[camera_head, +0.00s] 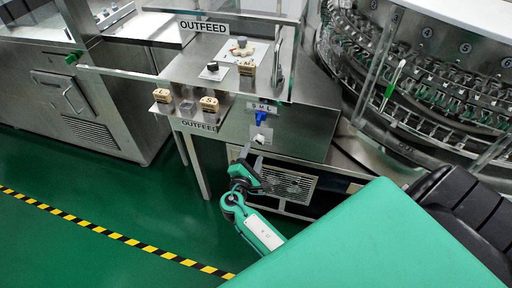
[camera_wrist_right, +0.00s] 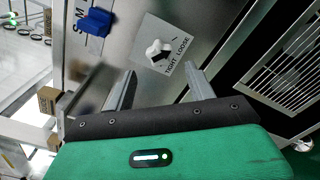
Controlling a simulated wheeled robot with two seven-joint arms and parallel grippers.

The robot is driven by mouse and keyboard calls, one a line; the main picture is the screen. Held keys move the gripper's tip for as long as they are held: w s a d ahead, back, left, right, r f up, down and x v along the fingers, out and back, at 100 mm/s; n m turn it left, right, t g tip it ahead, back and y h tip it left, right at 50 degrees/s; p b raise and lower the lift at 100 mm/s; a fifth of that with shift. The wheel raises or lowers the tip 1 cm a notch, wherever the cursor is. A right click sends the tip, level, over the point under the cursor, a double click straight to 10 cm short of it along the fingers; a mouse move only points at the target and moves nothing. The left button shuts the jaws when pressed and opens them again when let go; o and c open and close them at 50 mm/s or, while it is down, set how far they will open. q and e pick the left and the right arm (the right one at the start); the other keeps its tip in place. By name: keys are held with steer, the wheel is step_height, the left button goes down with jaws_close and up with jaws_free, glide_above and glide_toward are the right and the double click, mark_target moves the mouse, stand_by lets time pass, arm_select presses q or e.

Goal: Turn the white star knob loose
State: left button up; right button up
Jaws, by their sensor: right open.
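The white star knob (camera_wrist_right: 158,50) sits on a pale label plate marked TIGHT and LOOSE, on a steel panel; a dark arrow shows beside its white lobes. In the head view the knob (camera_head: 259,138) is small, below a blue knob. My right gripper (camera_head: 254,159) is open just below and in front of it. In the right wrist view its two fingers (camera_wrist_right: 160,74) are spread and empty, with the knob beyond the gap between their tips. The fingers look apart from the knob. My left gripper is not in view.
The blue knob (camera_wrist_right: 96,21) beside S M L lettering is close to the star knob. A vent grille (camera_head: 288,186) lies below the panel. OUTFEED shelves with small wooden blocks (camera_head: 209,104) stand above left.

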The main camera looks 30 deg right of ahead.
arm_select(q)
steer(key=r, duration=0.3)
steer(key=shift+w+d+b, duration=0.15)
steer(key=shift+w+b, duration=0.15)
steer(key=shift+b, duration=0.05)
arm_select(e)
steer(key=v, duration=0.8)
steer(key=shift+s+a, duration=0.1)
steer(key=shift+a, duration=0.05)
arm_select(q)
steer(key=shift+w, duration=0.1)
